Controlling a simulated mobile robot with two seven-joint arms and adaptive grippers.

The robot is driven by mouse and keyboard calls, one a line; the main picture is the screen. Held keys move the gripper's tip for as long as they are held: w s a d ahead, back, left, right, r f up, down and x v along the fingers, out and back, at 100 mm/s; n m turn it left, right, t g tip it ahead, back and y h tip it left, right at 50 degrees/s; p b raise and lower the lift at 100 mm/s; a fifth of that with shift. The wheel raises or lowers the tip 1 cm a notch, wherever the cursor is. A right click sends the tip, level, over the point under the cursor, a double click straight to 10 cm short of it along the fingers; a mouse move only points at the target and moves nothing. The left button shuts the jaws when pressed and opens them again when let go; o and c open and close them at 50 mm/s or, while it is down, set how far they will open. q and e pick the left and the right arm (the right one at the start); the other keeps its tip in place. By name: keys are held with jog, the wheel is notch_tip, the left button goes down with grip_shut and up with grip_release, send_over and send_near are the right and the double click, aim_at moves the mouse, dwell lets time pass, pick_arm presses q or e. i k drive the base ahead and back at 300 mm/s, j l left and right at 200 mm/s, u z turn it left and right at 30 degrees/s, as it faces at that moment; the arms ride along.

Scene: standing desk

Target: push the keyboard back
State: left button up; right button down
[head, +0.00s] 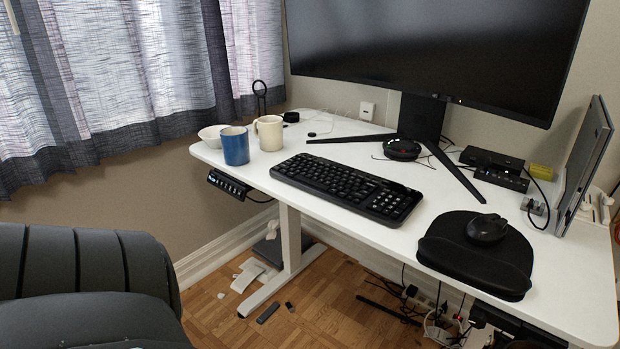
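The black keyboard (346,187) lies on the white standing desk (440,193), close to its front edge and slightly angled. Its right end sits near the black mouse pad. There is bare desk between the keyboard and the monitor stand behind it. Neither of my grippers shows in the head view.
A blue mug (235,146), a cream mug (269,133) and a white bowl (212,136) stand left of the keyboard. The monitor stand (421,120) spreads its legs behind it. A mouse (487,228) rests on the mouse pad (450,250). A chair (85,265) is at lower left.

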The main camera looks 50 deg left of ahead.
aim_at(390, 204)
jog(key=j, duration=0.45)
jog(key=k+j+z, duration=0.1)
jog(key=j, duration=0.35)
jog(key=k+j, duration=0.1)
jog(key=j, duration=0.35)
jog(key=k+j, duration=0.1)
jog(key=j, duration=0.35)
jog(key=j+z, duration=0.1)
jog(key=j, duration=0.35)
jog(key=k, duration=0.05)
